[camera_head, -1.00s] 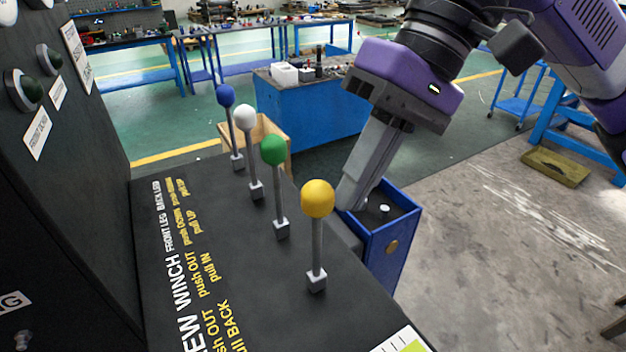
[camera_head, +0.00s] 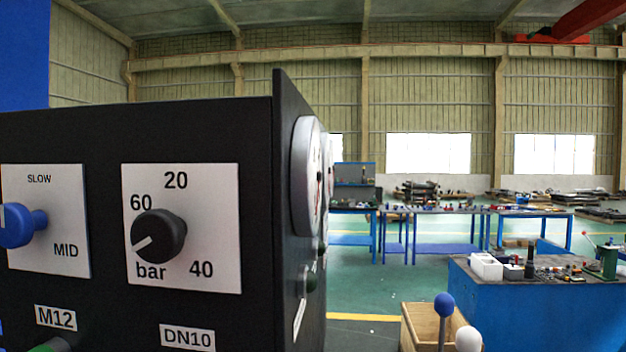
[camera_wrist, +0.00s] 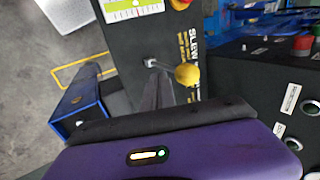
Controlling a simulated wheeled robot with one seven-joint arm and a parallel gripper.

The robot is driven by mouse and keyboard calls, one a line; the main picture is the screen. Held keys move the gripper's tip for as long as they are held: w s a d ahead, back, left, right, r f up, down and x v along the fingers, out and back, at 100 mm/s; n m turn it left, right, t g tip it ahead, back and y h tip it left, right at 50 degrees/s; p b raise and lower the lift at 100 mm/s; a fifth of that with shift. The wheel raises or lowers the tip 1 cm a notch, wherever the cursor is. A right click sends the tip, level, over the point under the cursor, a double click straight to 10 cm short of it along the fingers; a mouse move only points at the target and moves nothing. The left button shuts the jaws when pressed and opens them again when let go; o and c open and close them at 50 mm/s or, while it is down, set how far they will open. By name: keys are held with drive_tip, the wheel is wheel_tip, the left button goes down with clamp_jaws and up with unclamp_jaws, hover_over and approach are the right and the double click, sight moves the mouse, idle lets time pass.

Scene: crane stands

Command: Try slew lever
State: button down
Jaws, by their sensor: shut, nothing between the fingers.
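The yellow-balled lever (camera_wrist: 187,75) stands by the printed word SLEW on the black console (camera_wrist: 130,45) in the wrist view. Its shaft leans across the picture from a small base at the left of the ball. My gripper (camera_wrist: 157,80) is shut and empty. Its fingers show just below the shaft, close to the ball; I cannot tell whether they touch. In the head view the blue-balled lever (camera_head: 444,306) and the white-balled lever (camera_head: 468,339) show at the bottom edge. The yellow lever and my gripper are out of that view.
A dark upright panel (camera_head: 100,135) with dials and a gauge fills the left of the head view. A wooden box (camera_head: 416,325) and a blue workbench (camera_head: 530,305) stand beyond the levers. An open blue box (camera_wrist: 78,112) is at the left of the wrist view.

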drive_tip(key=shift+a, duration=0.1)
drive_tip(key=shift+w+a+p, duration=0.15)
drive_tip(key=shift+a+p, duration=0.15)
drive_tip(key=shift+a, duration=0.4)
drive_tip(key=shift+w+a+p, duration=0.15)
drive_tip(key=shift+a+p, duration=0.1)
drive_tip(key=shift+a, duration=0.6)
drive_tip(key=shift+w+a+r+p, duration=0.1)
drive_tip(key=shift+w+a+p, duration=0.15)
drive_tip(key=shift+a, duration=0.4)
drive_tip(key=shift+w+a+r+p, duration=0.1)
drive_tip(key=shift+a+p, duration=0.2)
drive_tip(key=shift+a, duration=0.5)
